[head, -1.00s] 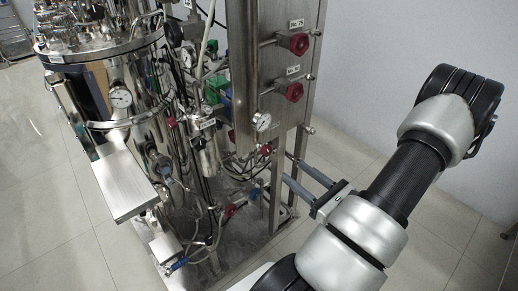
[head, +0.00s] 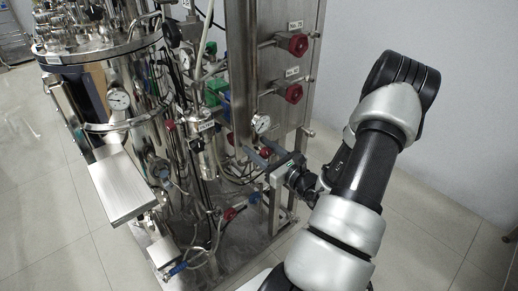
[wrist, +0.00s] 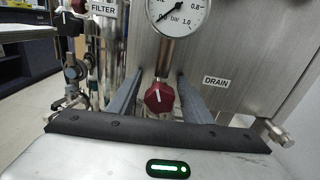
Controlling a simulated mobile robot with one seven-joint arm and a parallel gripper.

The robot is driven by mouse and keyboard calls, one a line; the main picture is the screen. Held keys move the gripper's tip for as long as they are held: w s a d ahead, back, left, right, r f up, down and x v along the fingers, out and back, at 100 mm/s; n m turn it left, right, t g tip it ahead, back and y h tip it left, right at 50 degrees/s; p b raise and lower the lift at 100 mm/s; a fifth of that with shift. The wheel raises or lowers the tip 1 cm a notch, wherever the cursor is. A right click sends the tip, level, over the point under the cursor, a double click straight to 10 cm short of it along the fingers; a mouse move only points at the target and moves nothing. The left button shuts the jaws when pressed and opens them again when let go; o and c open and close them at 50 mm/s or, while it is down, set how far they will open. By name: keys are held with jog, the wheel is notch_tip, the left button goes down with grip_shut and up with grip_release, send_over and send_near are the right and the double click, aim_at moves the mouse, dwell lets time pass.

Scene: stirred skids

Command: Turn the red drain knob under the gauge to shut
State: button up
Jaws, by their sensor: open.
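The red drain knob (wrist: 158,99) sits on a stub below the round gauge (wrist: 178,14) in the wrist view, with a "DRAIN" label (wrist: 216,82) to its right. A pale mark on the knob's face is close to upright. My gripper (wrist: 159,84) is open, with one grey finger on each side of the knob and a visible gap on both sides. In the head view, the knob (head: 265,153) shows between the fingers of my gripper (head: 256,149), below the gauge (head: 261,123). Whether the fingers touch it is not clear there.
Two larger red knobs (head: 298,45) (head: 293,93) stand on the steel panel above. A steel vessel (head: 118,101) with pipes and hoses fills the left. A "FILTER" label (wrist: 102,8) hangs at upper left in the wrist view. The floor at right is clear.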

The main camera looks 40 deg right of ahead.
jog(key=shift+w, duration=0.1)
jog(key=c, duration=1.1)
